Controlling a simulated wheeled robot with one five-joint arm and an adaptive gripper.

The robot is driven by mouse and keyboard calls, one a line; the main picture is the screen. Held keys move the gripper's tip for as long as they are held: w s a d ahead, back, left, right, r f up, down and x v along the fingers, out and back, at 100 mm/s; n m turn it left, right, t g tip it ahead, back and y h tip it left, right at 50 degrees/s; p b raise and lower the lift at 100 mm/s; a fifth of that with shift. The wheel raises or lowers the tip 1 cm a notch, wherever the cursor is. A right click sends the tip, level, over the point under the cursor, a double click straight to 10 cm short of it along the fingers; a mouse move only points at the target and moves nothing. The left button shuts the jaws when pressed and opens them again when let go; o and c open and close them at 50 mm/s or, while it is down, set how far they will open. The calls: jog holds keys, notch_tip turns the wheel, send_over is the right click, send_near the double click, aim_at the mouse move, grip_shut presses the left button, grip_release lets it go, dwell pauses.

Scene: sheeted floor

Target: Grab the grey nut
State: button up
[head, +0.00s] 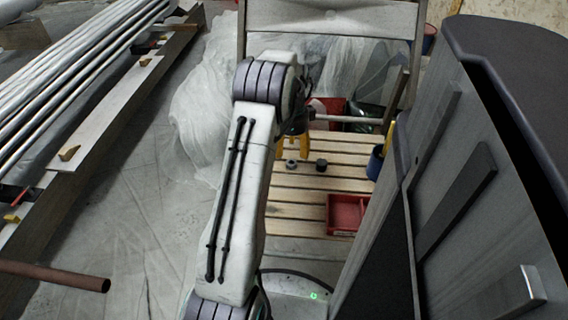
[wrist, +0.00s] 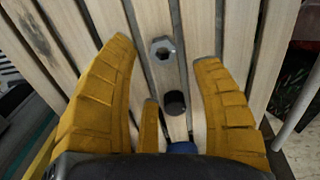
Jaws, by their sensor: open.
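The grey nut (wrist: 163,48) lies on the wooden slats. It is a hexagonal ring with a dark hole, and in the wrist view it shows between the tips of my yellow fingers. In the head view the grey nut (head: 291,165) is just below my gripper (head: 291,153). My gripper (wrist: 165,54) is open, with nothing between its fingers touching the nut that I can see. A black round piece (wrist: 175,103) lies near the nut, closer to the palm; it also shows in the head view (head: 321,165), right of the nut.
The slatted wooden surface (head: 290,196) also bears a red compartment tray (head: 347,232) at right and a blue container (head: 376,162) at its right edge. A dark cabinet (head: 480,170) stands close on the right. A red box (head: 328,108) is behind.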

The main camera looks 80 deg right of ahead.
aim_at(291, 162)
jog(key=shift+d+f+b, duration=0.2)
jog(key=shift+f+b, duration=1.35)
jog(key=shift+f, duration=1.6)
jog(key=shift+c, duration=0.3)
grip_shut()
